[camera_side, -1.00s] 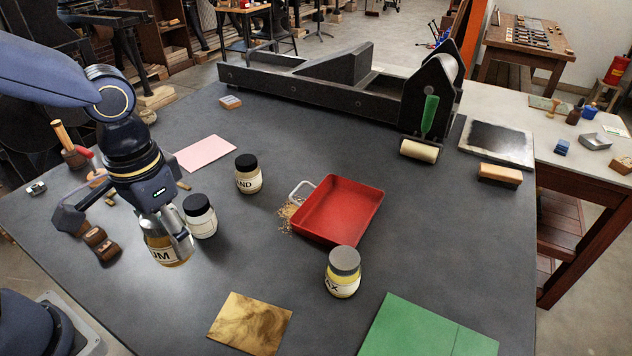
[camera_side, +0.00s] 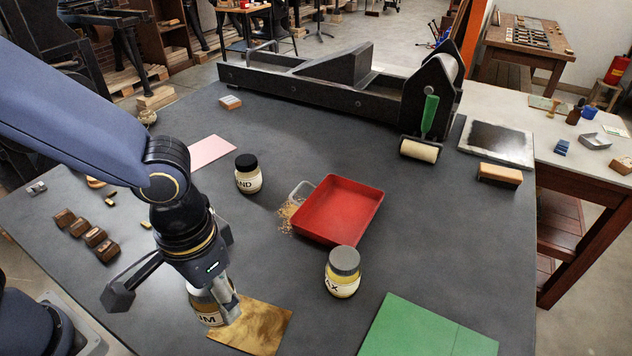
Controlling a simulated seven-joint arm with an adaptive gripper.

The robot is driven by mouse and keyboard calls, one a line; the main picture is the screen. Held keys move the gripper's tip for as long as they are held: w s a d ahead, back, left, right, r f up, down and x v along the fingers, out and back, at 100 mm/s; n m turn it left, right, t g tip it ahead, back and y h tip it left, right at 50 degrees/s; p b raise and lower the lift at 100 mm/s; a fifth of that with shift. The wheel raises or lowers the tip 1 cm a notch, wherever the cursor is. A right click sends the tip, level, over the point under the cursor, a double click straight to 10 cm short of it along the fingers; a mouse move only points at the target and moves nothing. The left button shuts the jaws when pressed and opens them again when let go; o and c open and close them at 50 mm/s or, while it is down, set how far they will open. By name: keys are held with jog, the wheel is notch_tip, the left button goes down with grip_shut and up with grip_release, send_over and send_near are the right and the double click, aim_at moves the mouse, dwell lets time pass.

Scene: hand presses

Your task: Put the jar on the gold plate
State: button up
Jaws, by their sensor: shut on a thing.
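My gripper (camera_side: 222,306) is shut on a jar with a label ending in "UM" (camera_side: 205,315), amber below, and holds it upright. The jar and fingers overlap the left edge of the gold plate (camera_side: 258,328) in the picture. I cannot tell whether the jar touches anything beneath it. The gold plate lies flat near the front of the dark table, and its right part is bare. Another jar labelled "ND" (camera_side: 248,178) with a black lid stands farther back. A jar with a grey lid and yellowish content (camera_side: 343,273) stands right of the plate.
A red tray (camera_side: 340,210) lies behind the plate, beside spilled grains and a scoop (camera_side: 300,192). A green sheet (camera_side: 425,330) lies at front right. A roller (camera_side: 420,150) and a press bed (camera_side: 300,75) stand at the back. Small wooden blocks (camera_side: 82,230) lie left.

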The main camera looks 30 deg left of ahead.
jog(key=w+f, duration=0.1)
jog(key=w+d+f, duration=0.1)
jog(key=f, duration=0.2)
jog(key=shift+w+d, duration=0.4)
jog(key=shift+w+f, duration=0.15)
jog(key=shift+f, duration=1.6)
jog(key=o, duration=1.3)
jog(key=shift+f, duration=0.1)
jog(key=shift+o, duration=0.2)
notch_tip(320, 180, up, 13)
jog(key=s+a+r+n+t, duration=0.1)
jog(key=a+r, duration=0.3)
jog(key=a, duration=0.6)
jog(key=s+a+r+t, duration=0.2)
jog(key=a+r+t, duration=0.2)
jog(key=a, duration=0.6)
jog(key=shift+a+r+n+t, duration=0.2)
jog(key=shift+r+n+t, duration=0.1)
jog(key=shift+n, duration=0.1)
